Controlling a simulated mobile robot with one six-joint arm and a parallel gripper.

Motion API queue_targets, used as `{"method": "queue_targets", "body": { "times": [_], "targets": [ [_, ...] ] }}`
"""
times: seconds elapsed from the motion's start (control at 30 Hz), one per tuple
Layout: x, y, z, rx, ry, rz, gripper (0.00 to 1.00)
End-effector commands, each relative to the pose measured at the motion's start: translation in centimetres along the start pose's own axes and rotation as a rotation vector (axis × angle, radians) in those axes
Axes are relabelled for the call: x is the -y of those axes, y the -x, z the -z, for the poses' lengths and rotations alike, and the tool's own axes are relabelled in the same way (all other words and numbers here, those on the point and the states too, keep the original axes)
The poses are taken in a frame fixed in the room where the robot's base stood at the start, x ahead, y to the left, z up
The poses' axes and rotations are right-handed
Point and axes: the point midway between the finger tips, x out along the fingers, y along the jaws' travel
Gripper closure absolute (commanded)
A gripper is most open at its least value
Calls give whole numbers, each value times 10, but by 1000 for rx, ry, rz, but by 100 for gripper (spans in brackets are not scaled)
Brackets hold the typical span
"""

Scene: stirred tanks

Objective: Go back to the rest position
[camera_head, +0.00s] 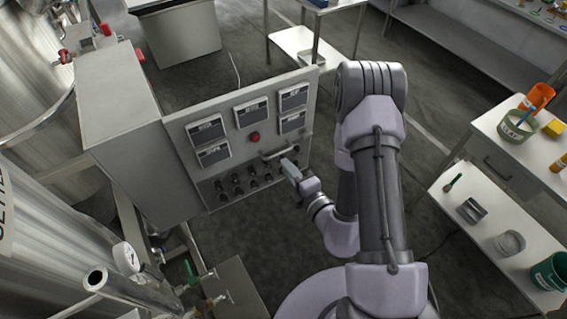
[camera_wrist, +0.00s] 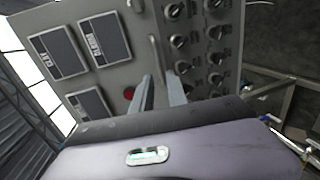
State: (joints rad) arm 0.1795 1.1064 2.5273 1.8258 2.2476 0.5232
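My gripper (camera_head: 287,166) is in front of the grey control panel (camera_head: 250,165), close to its bar handle (camera_head: 278,153). In the wrist view the two flat grey fingers (camera_wrist: 160,92) stand a little apart with a gap between them. The handle (camera_wrist: 154,50) shows just beyond the fingertips, roughly in line with the gap. I cannot tell how far the tips are from it. No loose object shows between the fingers.
The panel carries labelled displays (camera_head: 206,130), a red button (camera_head: 254,137) and several black knobs (camera_head: 237,181). Steel tanks (camera_head: 40,255) and pipework with a gauge (camera_head: 126,257) stand left. A white shelf unit (camera_head: 490,225) with containers stands right. Dark floor lies between.

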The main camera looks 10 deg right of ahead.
Motion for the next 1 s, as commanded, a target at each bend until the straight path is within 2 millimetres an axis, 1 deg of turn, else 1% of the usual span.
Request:
{"method": "queue_targets", "body": {
  "times": [0.3, 0.37, 0.43, 0.47, 0.53, 0.57, 0.6, 0.63, 0.67, 0.7, 0.73, 0.77, 0.8, 0.83, 0.87, 0.9, 0.97, 1.0],
  "targets": [
    [0, 0, 0, 0, 0, 0, 81],
    [-3, -2, 2, -11, 7, -7, 81],
    [-19, -7, 15, -76, 52, -48, 81],
    [-31, -10, 26, -127, 90, -79, 81],
    [-70, -11, 63, -298, 234, -186, 81],
    [-87, -6, 85, -389, 323, -243, 81],
    [-108, 7, 115, -517, 462, -324, 81],
    [-120, 21, 137, -612, 579, -388, 81],
    [-128, 38, 158, -709, 711, -454, 81],
    [-132, 65, 183, -832, 902, -540, 81],
    [-130, 86, 197, -918, 1052, -602, 81],
    [-125, 106, 207, -997, 1209, -662, 81],
    [-113, 131, 214, -1095, 1430, -734, 81],
    [-101, 148, 215, -1162, 1600, -784, 81],
    [-89, 163, 212, -1222, 1777, -827, 81],
    [-72, 179, 201, -1294, 2022, -874, 81],
    [-52, 194, 175, -1380, 2388, -916, 81],
    [-45, 199, 155, -1422, 2620, -921, 81]
  ]
}}
